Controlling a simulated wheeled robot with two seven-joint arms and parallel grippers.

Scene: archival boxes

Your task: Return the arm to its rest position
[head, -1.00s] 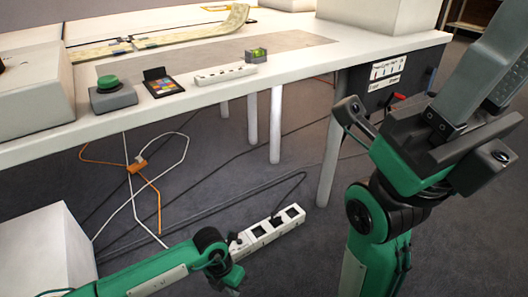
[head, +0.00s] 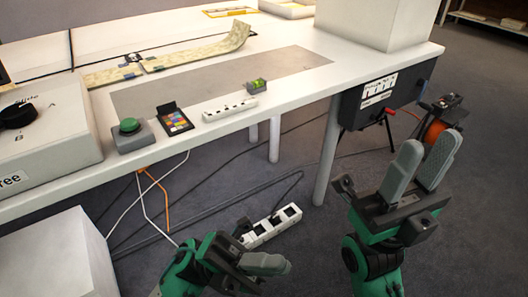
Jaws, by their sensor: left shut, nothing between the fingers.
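My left gripper (head: 284,265) is low in the head view, at the bottom centre. Its grey fingers are together with nothing between them. It is below the table's front edge and in front of the white power strip (head: 272,226) on the floor. My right gripper (head: 431,150) is at the right, in front of the black box (head: 385,100) at the table's end. Its two grey fingers point up, with a gap between them and nothing held. My green forearms come up from the bottom edge.
The white table (head: 200,131) holds a green button (head: 130,125), a colour chart (head: 174,121), a small white strip (head: 230,107) and a green level (head: 257,86). A white box (head: 55,257) stands at lower left. Cables lie on the floor. A tripod and orange reel (head: 434,130) stand at right.

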